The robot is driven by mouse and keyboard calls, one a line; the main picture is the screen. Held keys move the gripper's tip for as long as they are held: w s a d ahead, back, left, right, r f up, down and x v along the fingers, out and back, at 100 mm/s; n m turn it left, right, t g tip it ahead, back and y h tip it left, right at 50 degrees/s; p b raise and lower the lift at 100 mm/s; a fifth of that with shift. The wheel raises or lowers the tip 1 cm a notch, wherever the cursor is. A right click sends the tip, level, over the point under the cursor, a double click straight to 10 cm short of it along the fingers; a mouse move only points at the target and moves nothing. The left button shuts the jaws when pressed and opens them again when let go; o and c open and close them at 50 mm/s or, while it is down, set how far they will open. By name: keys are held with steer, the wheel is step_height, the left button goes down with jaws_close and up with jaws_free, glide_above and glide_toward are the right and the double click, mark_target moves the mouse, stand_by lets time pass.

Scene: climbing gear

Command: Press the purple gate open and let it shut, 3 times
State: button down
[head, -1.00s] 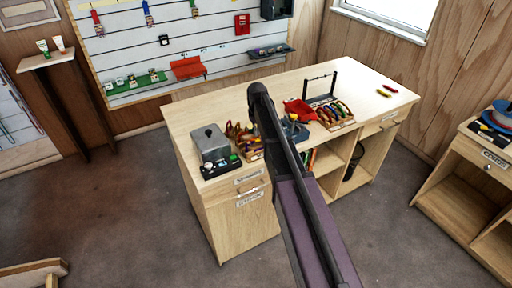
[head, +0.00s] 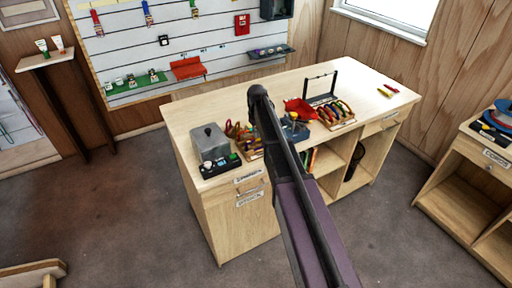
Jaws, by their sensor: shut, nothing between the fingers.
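I cannot make out the purple gate; my arm covers the middle of the workbench (head: 225,105) in the head view. A tray of coloured carabiner-like pieces (head: 337,113) lies on the bench to the right of my arm. Another wooden tray with coloured pieces (head: 241,138) lies to the left of it, partly covered by the arm. The pieces are too small to tell which has a purple gate. My gripper does not show; the arm's dark upper joint hides what is behind it.
A grey box (head: 209,141) and a black tray of small items (head: 219,165) stand at the bench's left end. A red bin (head: 299,108), a blue-grey object (head: 293,128) and a black rack (head: 320,88) are right of my arm. Two small pieces (head: 387,91) lie far right.

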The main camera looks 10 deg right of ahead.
steer(key=shift+f+b, duration=0.85)
steer(key=shift+f, duration=0.1)
steer(key=shift+r, duration=0.1)
step_height(320, 180, up, 7)
steer(key=p, duration=0.7)
stand_by(0.8)
steer(key=s+f+m+b, duration=0.1)
steer(key=s+f+b, duration=0.1)
steer(key=s, duration=1.2)
steer(key=s+f+m+b, duration=0.2)
steer(key=s, duration=1.3)
steer(key=shift+f+m+b, duration=0.3)
steer(key=shift+f, duration=0.1)
steer(key=shift+a, duration=0.1)
